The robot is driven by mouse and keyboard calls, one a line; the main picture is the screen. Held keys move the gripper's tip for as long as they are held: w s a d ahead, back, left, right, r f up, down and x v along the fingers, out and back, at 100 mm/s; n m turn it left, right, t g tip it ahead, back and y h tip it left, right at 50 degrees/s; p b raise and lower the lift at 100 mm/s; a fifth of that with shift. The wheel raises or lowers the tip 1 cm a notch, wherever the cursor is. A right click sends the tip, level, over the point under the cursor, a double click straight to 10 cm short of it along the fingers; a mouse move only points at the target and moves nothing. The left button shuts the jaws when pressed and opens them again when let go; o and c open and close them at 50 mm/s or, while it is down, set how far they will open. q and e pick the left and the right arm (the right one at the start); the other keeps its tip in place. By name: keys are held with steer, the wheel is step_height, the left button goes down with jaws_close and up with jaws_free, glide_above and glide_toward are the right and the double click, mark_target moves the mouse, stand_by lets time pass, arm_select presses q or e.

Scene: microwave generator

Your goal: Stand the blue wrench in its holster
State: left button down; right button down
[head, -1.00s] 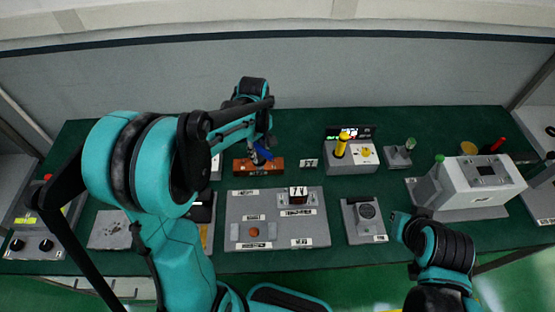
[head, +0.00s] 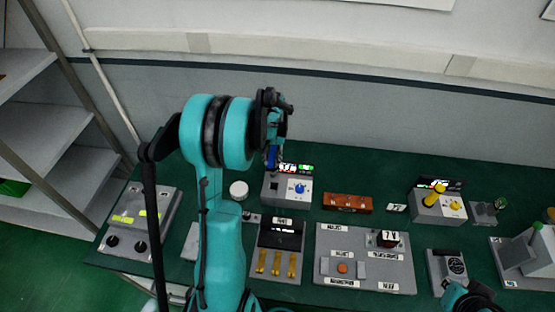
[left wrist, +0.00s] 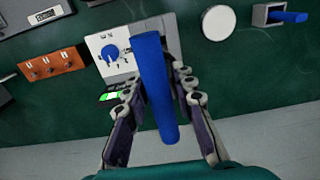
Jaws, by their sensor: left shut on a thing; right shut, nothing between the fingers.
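The blue wrench (head: 271,157) is in my left gripper (head: 274,142), held above the grey box (head: 287,190) with a blue knob and a dark square opening. In the left wrist view, the wrench's long blue handle (left wrist: 157,90) lies between the fingers of my left gripper (left wrist: 153,78) and covers part of the grey box (left wrist: 105,37). My right gripper (head: 452,291) is shut and empty at the bottom right, partly cut off.
A brown rack (head: 347,203) stands right of the box. Farther right, another box (head: 438,207) has a yellow handle standing in it. A white disc (head: 239,190) lies to the left. Panels with switches and buttons (head: 365,258) fill the front of the green table.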

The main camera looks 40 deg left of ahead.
mark_target(273, 169)
arm_select(q)
steer(key=shift+d+f, duration=0.15)
steer(key=shift+f, duration=0.25)
steer(key=shift+f+b, duration=0.75)
steer(key=shift+f, duration=0.15)
steer(key=shift+f+b, duration=0.9)
steer(key=shift+f, duration=0.8)
steer(key=shift+f+b, duration=0.2)
steer(key=shift+b, duration=0.15)
steer(key=shift+f, duration=0.15)
steer(key=shift+f+b, duration=2.2)
steer(key=shift+f, duration=0.15)
steer(key=shift+f, duration=0.25)
steer(key=shift+f+b, duration=0.35)
steer(key=shift+b, duration=0.25)
steer(key=shift+f, duration=0.15)
